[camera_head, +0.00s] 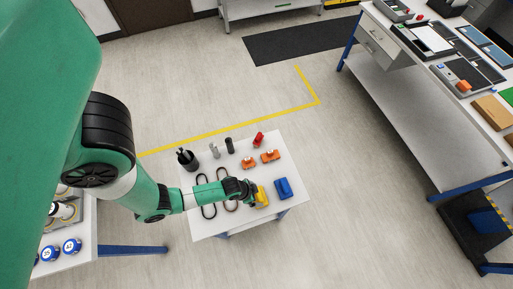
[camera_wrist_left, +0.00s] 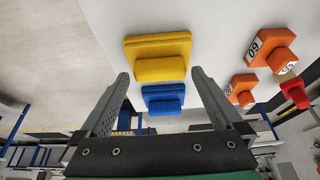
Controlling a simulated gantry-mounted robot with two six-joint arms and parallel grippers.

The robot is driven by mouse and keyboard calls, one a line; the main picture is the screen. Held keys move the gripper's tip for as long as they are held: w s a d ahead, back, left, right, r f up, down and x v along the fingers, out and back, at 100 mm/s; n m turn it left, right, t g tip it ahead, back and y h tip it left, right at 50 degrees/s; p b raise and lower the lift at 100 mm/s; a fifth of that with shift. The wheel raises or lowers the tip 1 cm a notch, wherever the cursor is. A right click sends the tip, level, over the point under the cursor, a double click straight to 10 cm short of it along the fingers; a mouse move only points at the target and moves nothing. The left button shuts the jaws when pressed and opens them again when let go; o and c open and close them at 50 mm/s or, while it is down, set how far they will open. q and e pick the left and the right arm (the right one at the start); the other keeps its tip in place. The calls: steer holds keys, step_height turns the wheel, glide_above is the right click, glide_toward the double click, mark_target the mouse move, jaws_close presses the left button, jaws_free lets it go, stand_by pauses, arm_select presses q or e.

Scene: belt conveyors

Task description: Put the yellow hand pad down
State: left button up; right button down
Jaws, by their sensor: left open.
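The yellow hand pad (camera_head: 262,196) is on the small white table, near its front right part. My left gripper (camera_head: 253,194) is at the left side of the yellow pad in the head view. In the left wrist view its two fingers (camera_wrist_left: 160,76) stand wide apart with nothing clamped between them. The blue pad (camera_head: 283,188) lies to the right of the yellow one and shows beside it in the wrist view (camera_wrist_left: 163,99). My right gripper is in no view.
The white table (camera_head: 263,222) also holds two orange blocks (camera_head: 260,159), a red item (camera_head: 259,139), a black holder (camera_head: 187,160), small upright items (camera_head: 229,145) and dark loops (camera_head: 206,200). A workbench (camera_head: 400,84) stands at right. Floor between is clear.

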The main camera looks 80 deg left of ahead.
arm_select(q)
steer(key=a+p+v, duration=0.1)
steer(key=p+v, duration=0.1)
steer(key=v, duration=0.8)
steer(key=shift+d, duration=0.45)
